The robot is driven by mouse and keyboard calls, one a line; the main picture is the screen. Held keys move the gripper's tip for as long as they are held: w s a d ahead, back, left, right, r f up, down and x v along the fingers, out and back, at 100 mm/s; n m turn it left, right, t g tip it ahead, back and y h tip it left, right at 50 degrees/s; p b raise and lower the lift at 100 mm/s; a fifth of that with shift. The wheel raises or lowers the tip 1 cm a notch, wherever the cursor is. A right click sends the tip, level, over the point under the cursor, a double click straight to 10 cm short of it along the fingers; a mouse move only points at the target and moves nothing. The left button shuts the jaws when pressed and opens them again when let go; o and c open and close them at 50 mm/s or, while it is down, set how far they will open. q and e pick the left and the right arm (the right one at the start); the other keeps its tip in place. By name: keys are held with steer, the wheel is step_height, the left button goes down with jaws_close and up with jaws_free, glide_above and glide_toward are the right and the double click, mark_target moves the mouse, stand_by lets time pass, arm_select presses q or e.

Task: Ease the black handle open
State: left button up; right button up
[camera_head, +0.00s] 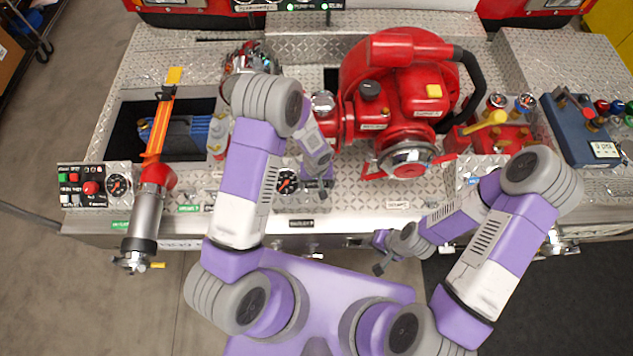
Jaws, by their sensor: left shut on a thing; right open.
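My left gripper (319,187) reaches down to the panel's front edge, just right of a round gauge (286,182) and left of the red pump. It is shut on a small dark part there, which I take to be the black handle. The fingers and wrist hide most of it, so I cannot tell how far it is turned. My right gripper (384,256) is open and empty in front of the panel's front edge, below and to the right of the left one.
The red pump (405,95) with a curved black hose stands behind the grippers. The diamond-plate deck (520,60) is partly bare.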

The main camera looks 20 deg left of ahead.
mark_target(317, 187)
arm_select(q)
steer(key=shift+r, duration=0.1)
steer(key=shift+c, duration=1.2)
steer(key=shift+s+d+r, duration=0.1)
steer(key=shift+s+r, duration=0.25)
steer(key=shift+r, duration=0.2)
steer(key=shift+s+d+r, duration=0.1)
steer(key=shift+s+r, duration=0.2)
steer(key=shift+r, duration=0.25)
steer(key=o, duration=1.2)
steer(key=shift+r, duration=3.75)
